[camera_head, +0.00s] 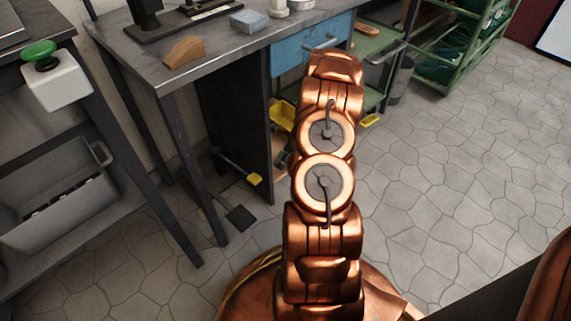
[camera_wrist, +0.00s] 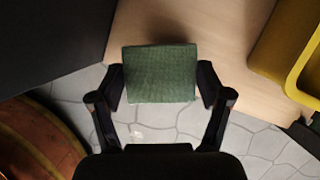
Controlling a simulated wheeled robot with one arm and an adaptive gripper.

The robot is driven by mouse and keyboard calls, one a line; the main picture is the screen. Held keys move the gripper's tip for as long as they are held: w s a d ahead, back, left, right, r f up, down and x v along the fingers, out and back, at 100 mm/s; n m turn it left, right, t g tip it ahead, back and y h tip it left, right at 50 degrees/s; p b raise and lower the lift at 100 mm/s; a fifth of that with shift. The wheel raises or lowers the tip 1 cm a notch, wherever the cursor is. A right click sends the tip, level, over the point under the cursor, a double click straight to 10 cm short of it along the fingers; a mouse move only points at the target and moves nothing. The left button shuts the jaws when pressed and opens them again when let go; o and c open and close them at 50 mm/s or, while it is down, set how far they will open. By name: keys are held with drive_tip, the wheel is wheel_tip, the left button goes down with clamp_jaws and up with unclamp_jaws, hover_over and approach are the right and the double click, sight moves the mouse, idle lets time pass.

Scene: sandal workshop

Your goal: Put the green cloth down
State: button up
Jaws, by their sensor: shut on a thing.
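The green cloth (camera_wrist: 160,75) is a small, folded, rectangular pad in the middle of the wrist view. My gripper (camera_wrist: 161,88) is shut on it, with one finger at its left edge and one at its right edge. Behind it is a light wooden board or shelf (camera_wrist: 196,24), and grey stone floor shows below. I cannot tell whether the cloth touches the wood. In the head view my copper arm hides the gripper and the cloth.
A yellow bin (camera_wrist: 284,45) stands right of the cloth on the wood. A dark panel (camera_wrist: 45,40) is at the left. In the head view a grey workbench (camera_head: 150,68) has a blue drawer (camera_head: 308,48), and a green rack (camera_head: 470,45) stands farther back. The right floor is clear.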

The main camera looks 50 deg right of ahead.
wheel_tip(320, 180, down, 3)
drive_tip(key=shift+f+b, duration=0.1)
drive_tip(key=shift+b, duration=0.75)
drive_tip(key=o, duration=1)
drive_tip(key=shift+p+v, duration=2.5)
drive_tip(key=shift+v, duration=3.65)
